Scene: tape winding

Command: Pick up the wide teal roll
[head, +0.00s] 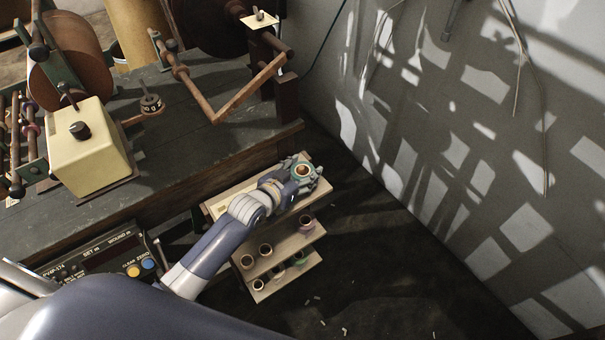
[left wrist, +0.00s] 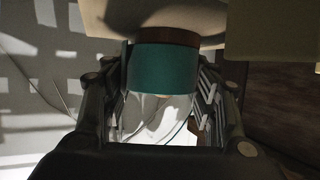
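The wide teal roll (head: 297,173) is at the right end of the top step of a wooden rack, between the fingers of my left gripper (head: 305,172). In the left wrist view the teal roll (left wrist: 162,70) has a brown core rim and fills the space between the two fingers (left wrist: 162,85). The fingers press close on both sides, so the gripper looks shut on it. I cannot tell whether the roll touches the rack. My right gripper is not in view.
The stepped rack (head: 288,245) holds several smaller rolls, such as one (head: 305,222) on the middle step. A dark workbench (head: 215,150) with winding gear and a cream box (head: 90,155) stands left. A wall (head: 450,150) rises right. The dark floor (head: 400,270) is mostly clear.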

